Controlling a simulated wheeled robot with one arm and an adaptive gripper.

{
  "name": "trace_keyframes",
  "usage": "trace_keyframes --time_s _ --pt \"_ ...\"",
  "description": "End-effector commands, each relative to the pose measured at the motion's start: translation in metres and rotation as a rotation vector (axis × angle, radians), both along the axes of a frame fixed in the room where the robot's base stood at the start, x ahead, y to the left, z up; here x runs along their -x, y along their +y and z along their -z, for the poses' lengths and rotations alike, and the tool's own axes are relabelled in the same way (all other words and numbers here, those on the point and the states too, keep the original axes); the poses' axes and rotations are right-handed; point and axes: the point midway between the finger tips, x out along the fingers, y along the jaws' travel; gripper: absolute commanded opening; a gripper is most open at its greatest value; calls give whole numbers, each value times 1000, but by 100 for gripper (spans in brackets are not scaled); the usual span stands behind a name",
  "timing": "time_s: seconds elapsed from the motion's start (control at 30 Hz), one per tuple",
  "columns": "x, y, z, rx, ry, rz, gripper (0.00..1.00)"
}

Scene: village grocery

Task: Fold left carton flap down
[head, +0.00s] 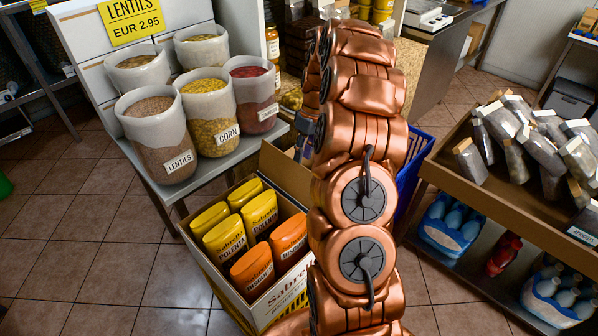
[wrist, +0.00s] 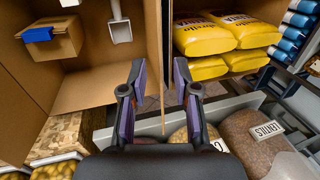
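The open carton (head: 282,300) stands low in the head view, filled with yellow polenta packs (head: 259,211) and orange packs (head: 252,269). A plain brown flap (head: 286,173) stands up at its far side, partly hidden by my arm. My gripper (head: 308,135) is mostly hidden behind my copper arm, near that flap. In the wrist view my gripper (wrist: 157,95) has its two dark, purple-padded fingers apart. A thin upright cardboard edge (wrist: 163,112) shows between them; I cannot tell whether either finger touches it. The carton's right side is hidden by my arm.
Tubs of lentils (head: 158,140), corn (head: 211,112) and other goods stand on a grey shelf close behind the carton. Tiled floor (head: 80,240) is clear at left.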

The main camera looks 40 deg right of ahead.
Motion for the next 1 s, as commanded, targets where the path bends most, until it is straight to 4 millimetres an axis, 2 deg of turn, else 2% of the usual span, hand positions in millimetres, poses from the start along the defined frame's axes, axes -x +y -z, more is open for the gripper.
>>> trace_keyframes --time_s 0.5,0.83,1.0 --pt "3 17 61 1 1 1 30" --pt "3 19 68 0 0 0 30" --pt "3 19 68 1 0 1 14"
